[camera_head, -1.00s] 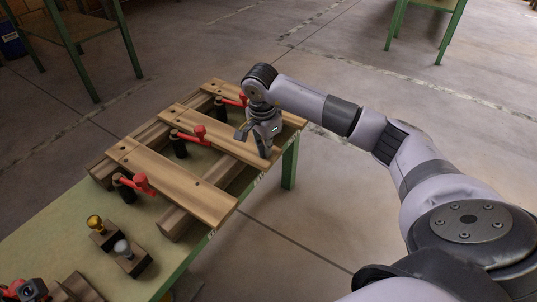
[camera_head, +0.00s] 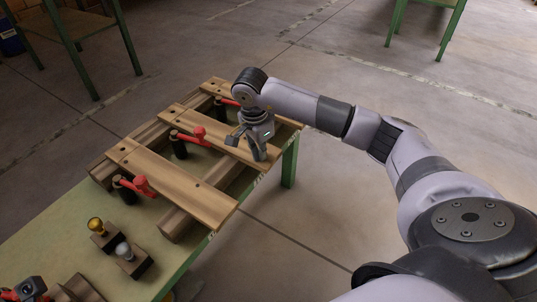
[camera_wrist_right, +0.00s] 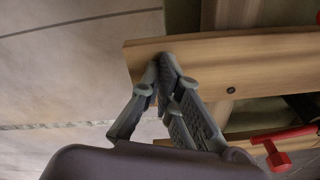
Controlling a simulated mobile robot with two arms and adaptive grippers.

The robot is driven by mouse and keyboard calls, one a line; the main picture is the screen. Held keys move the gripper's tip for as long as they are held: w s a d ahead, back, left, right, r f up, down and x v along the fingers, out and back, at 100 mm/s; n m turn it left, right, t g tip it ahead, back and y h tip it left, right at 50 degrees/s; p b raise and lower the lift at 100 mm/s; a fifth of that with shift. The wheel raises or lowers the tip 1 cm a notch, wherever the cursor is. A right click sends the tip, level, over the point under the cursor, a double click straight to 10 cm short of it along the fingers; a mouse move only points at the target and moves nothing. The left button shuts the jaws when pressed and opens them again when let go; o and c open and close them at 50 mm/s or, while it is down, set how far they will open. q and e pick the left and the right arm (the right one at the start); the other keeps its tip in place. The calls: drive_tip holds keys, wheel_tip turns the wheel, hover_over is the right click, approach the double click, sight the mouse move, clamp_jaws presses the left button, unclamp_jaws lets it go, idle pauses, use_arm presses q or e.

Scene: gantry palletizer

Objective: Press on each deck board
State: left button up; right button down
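Three wooden deck boards lie across stringers on a green table: the near board (camera_head: 170,182), the middle board (camera_head: 217,147) and the far board (camera_head: 219,86). My right gripper (camera_head: 259,156) points down at the right end of the middle board. Its fingers look shut and hold nothing. In the right wrist view the fingertips (camera_wrist_right: 165,62) meet over the end of a board (camera_wrist_right: 260,68), which has a dark hole. I cannot tell whether they touch it.
Red-handled clamps (camera_head: 142,184) stand by the boards' left parts. Wooden blocks with a yellow knob (camera_head: 95,224) and a grey knob (camera_head: 124,250) stand in front on the green tabletop (camera_head: 60,232). The floor right of the table is clear.

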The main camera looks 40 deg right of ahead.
wheel_tip(320, 180, up, 12)
drive_tip(key=shift+s+a, duration=0.2)
drive_tip(key=shift+s, duration=0.15)
drive_tip(key=shift+f, duration=0.15)
idle(0.4)
